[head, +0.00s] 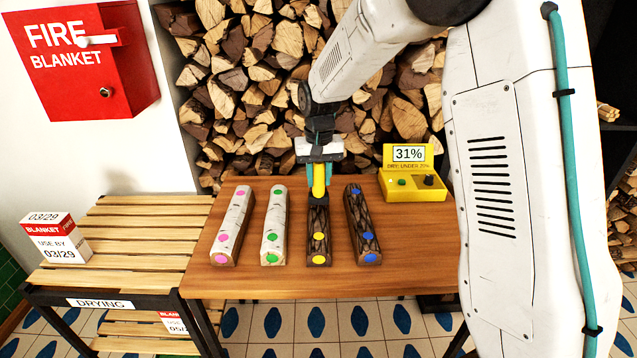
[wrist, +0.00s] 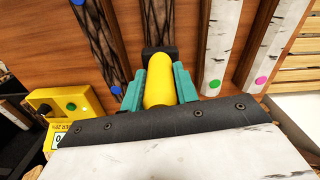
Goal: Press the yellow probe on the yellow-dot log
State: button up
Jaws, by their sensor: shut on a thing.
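My gripper (head: 319,184) is shut on the yellow probe (head: 318,178), its teal fingers on either side. The probe points down with its dark end at the far end of the yellow-dot log (head: 318,222), a dark-bark log with yellow dots along its top. The end appears to touch the log, hiding the log's far part. In the wrist view, the probe (wrist: 157,82) sits between the teal fingers (wrist: 159,76). The yellow meter box (head: 412,190) stands at the table's back right, its screen reading 31% above "DRY: UNDER 20%".
On the wooden table (head: 300,280), a pink-dot log (head: 233,220) and green-dot log (head: 274,222) lie left, a blue-dot log (head: 361,220) right. A slatted DRYING rack (head: 150,212) with a white-and-red box (head: 58,243) stands left. Stacked firewood (head: 245,60) is behind.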

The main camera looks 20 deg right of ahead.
jog(key=shift+r, duration=2.15)
